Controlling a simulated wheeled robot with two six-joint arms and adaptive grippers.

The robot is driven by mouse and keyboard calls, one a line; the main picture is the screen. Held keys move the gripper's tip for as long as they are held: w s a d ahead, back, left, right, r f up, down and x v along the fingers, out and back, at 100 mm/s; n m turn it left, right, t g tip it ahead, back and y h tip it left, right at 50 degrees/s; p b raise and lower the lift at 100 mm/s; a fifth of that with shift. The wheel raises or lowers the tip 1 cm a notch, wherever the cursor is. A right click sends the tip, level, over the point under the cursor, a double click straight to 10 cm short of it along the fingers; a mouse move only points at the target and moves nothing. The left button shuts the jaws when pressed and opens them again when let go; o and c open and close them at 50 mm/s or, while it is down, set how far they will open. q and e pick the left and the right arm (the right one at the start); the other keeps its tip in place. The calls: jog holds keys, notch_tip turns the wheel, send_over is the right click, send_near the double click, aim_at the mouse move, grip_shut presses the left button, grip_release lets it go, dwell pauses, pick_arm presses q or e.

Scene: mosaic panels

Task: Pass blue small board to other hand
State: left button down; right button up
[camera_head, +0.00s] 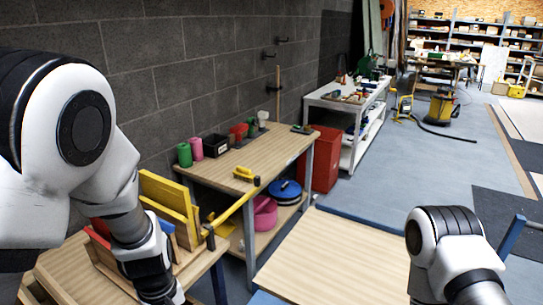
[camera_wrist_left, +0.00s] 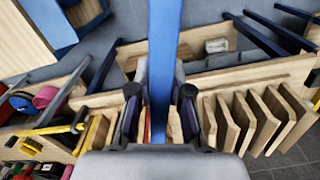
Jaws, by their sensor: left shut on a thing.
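The small blue board (camera_wrist_left: 164,60) stands on edge between the fingers of my left gripper (camera_wrist_left: 159,100) in the left wrist view. The gripper is shut on it, and the board extends up past the fingertips to the top of the picture. In the head view my left arm reaches down over the near table at lower left, and its fingers are hidden. My right arm shows only in part at lower right in the head view; its gripper is out of sight.
A rack of upright boards, including yellow boards (camera_head: 168,205) and wooden boards (camera_wrist_left: 262,118), stands close around my left gripper. A bare wooden tabletop (camera_head: 335,258) is free between my arms.

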pick_arm(q)
jog(key=w+f+m+b, duration=0.1)
jog(key=w+f+m, duration=0.5)
jog(key=f+m, duration=0.1)
jog(key=shift+w+d+f+m, duration=0.2)
jog(key=shift+w+f+m, duration=0.1)
jog(key=shift+m, duration=0.5)
